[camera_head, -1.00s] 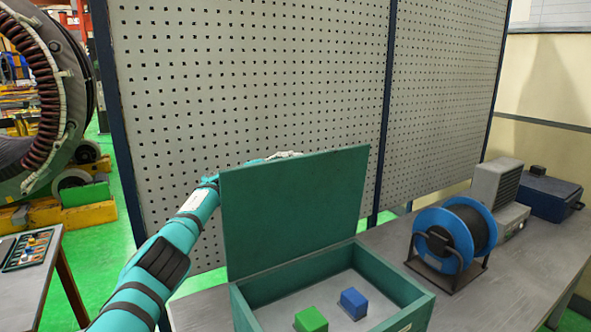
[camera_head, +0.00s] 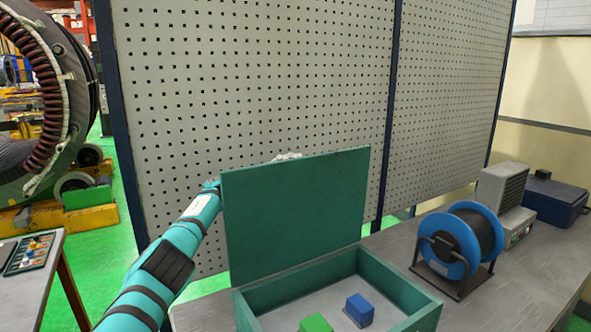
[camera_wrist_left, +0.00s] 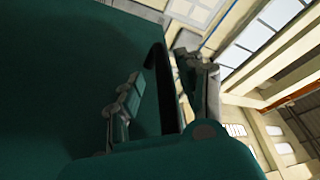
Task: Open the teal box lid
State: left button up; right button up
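The teal box (camera_head: 398,280) stands on the grey bench with its lid (camera_head: 295,215) raised about upright at the back. Its inside is exposed. A green block (camera_head: 315,324) and a blue block (camera_head: 359,310) lie in it. My left arm passes behind the lid, which hides most of my left gripper; only a pale bit of the gripper (camera_head: 287,157) shows above the top edge. In the left wrist view the gripper's fingers (camera_wrist_left: 165,100) stand apart beside a dark teal surface, apparently the lid (camera_wrist_left: 60,60); contact is unclear. My right gripper is not in view.
A blue cable reel (camera_head: 455,248) stands right of the box, with a grey unit (camera_head: 503,190) and a dark blue case (camera_head: 553,198) beyond. A perforated panel (camera_head: 250,80) rises behind the bench. Bare bench (camera_head: 520,300) lies at the right.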

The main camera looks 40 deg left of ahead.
pick_arm(q)
jog(key=shift+r, duration=0.1)
jog(key=shift+s+a, duration=0.1)
jog(key=shift+s, duration=0.15)
jog(key=v, duration=1.1)
jog(key=shift+a+f, duration=0.2)
jog(key=shift+f, duration=0.05)
jog(key=shift+s, duration=0.1)
